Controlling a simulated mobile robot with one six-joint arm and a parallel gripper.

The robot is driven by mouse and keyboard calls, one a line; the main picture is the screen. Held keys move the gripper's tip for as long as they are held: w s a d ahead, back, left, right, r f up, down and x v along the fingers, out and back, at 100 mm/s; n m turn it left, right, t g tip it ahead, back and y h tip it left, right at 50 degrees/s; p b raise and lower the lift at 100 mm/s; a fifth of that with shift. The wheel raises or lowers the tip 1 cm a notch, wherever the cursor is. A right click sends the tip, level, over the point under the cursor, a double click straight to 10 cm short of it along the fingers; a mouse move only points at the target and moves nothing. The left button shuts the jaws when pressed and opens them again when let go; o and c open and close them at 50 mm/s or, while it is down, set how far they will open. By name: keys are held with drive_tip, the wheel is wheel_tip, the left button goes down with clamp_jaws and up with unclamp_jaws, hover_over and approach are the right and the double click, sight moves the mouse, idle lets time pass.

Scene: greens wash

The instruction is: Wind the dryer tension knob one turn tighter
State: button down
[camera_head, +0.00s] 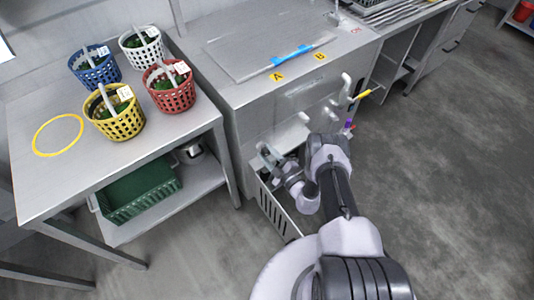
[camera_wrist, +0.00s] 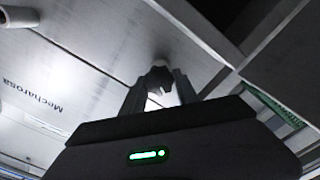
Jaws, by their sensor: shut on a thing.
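The dryer tension knob (camera_wrist: 157,78) is a dark lobed knob on the pale panel in the wrist view. My gripper (camera_wrist: 159,88) has one finger on each side of it and is shut on it. In the head view my gripper (camera_head: 267,154) is low at the front of the steel counter unit, beside an open-fronted bay. The knob cannot be made out in the head view. I cannot tell how far the knob is turned.
The left table carries several baskets, including a red one (camera_head: 170,92). Open floor lies at right.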

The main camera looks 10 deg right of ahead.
drive_tip(key=shift+f, duration=0.1)
idle(0.4)
drive_tip(key=c, duration=0.9)
unclamp_jaws()
drive_tip(key=p+v, duration=0.5)
drive_tip(key=v, duration=1.2)
drive_tip(key=shift+s+d, duration=0.15)
drive_tip(key=shift+s, duration=0.1)
